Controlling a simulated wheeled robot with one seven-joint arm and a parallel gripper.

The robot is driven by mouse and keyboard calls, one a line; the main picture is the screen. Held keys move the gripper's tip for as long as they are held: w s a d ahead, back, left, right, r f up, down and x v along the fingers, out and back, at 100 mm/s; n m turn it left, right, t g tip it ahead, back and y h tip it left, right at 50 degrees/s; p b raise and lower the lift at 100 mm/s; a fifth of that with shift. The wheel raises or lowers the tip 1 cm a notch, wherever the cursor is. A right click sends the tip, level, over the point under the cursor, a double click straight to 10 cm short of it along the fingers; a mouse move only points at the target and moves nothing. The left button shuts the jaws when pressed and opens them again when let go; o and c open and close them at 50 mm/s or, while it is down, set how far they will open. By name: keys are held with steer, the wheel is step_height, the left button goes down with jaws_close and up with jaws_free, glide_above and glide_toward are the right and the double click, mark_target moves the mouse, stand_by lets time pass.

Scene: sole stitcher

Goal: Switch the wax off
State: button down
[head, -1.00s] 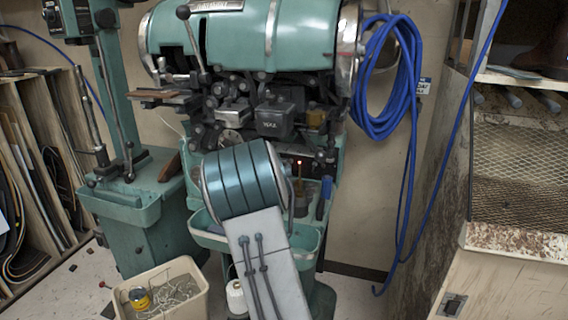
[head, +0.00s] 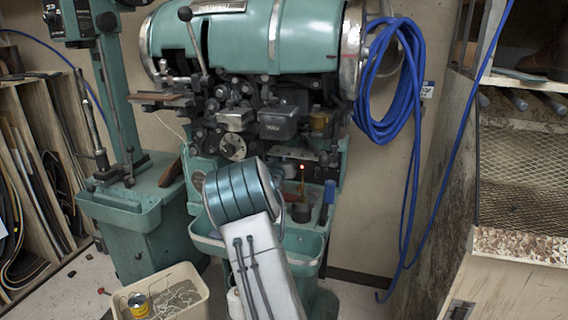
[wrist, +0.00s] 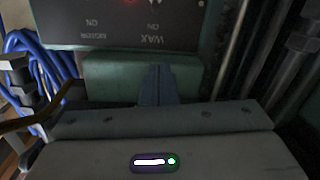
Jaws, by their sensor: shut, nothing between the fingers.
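The dark switch panel (wrist: 125,28) shows upside down at the top of the wrist view, with the words WAX, MOTOR and ON. In the head view a red lamp (head: 302,166) is lit under the grey box marked WAX (head: 277,124). My gripper (wrist: 157,72) is shut and empty, its fingertips close below the panel in the wrist picture. Whether they touch it I cannot tell. In the head view my arm hides the gripper.
A blue-handled tool (head: 328,192) and a dark pot (head: 301,211) stand right of my arm at the green machine tray (head: 300,243). Blue hose (head: 385,125) hangs at the right; it also shows at the left of the wrist view (wrist: 25,45). A bin (head: 190,275) stands on the floor.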

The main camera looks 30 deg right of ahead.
steer(key=w+d+f, duration=0.4)
steer(key=d, duration=0.1)
stand_by(0.6)
steer(key=shift+w+f, duration=0.1)
steer(key=shift+f, duration=0.1)
